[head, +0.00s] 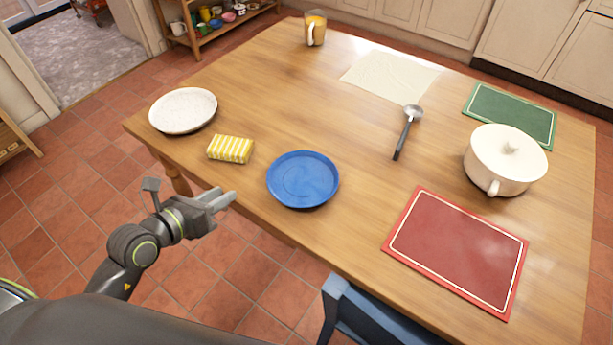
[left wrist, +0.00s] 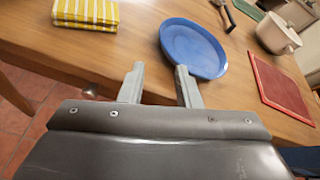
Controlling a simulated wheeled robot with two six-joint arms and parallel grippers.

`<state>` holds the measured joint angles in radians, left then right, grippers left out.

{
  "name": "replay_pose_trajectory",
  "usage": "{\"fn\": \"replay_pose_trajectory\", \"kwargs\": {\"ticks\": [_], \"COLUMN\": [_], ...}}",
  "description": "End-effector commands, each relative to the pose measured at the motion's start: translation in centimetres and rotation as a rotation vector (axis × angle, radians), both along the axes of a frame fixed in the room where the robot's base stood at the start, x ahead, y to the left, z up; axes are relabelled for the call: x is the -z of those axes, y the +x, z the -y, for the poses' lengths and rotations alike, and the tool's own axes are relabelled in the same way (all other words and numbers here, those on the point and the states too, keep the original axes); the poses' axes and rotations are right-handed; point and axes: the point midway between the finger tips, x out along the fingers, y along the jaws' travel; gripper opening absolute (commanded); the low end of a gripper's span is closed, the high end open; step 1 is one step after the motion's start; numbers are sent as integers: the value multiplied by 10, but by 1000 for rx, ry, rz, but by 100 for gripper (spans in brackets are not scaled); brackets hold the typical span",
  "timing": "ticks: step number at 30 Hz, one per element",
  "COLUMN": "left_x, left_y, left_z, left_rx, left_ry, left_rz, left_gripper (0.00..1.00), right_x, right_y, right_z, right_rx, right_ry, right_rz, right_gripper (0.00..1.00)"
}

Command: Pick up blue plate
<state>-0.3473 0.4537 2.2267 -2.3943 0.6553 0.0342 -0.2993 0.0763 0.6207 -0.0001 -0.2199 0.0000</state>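The blue plate (head: 303,179) lies flat near the front edge of the wooden table. It also shows in the left wrist view (left wrist: 193,47), ahead of and slightly right of the fingers. My left gripper (head: 230,200) is off the table's front edge, left of the plate and apart from it. In the left wrist view its two fingers (left wrist: 160,84) stand apart with nothing between them, so it is open and empty. My right gripper is in neither view.
A yellow striped cloth (head: 230,149) and a white plate (head: 183,110) lie left of the blue plate. A red mat (head: 457,250), ladle (head: 408,132) and white pot (head: 504,159) are to the right. A blue chair (head: 370,315) stands at the front edge.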

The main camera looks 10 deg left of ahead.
Motion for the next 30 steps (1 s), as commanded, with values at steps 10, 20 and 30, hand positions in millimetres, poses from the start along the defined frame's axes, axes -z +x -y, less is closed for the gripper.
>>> {"fn": "replay_pose_trajectory", "kwargs": {"ticks": [10,20,30], "left_x": [25,42,55], "left_y": [62,100,132], "left_z": [27,41,56], "left_rx": [0,-1,0], "left_ry": [-9,-4,-5], "left_rz": [2,0,0], "left_gripper": [30,30,30], "right_x": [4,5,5], "right_y": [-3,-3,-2], "right_z": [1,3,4], "right_rx": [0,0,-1], "right_ry": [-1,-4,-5], "right_rz": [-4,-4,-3], "right_gripper": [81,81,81]}}
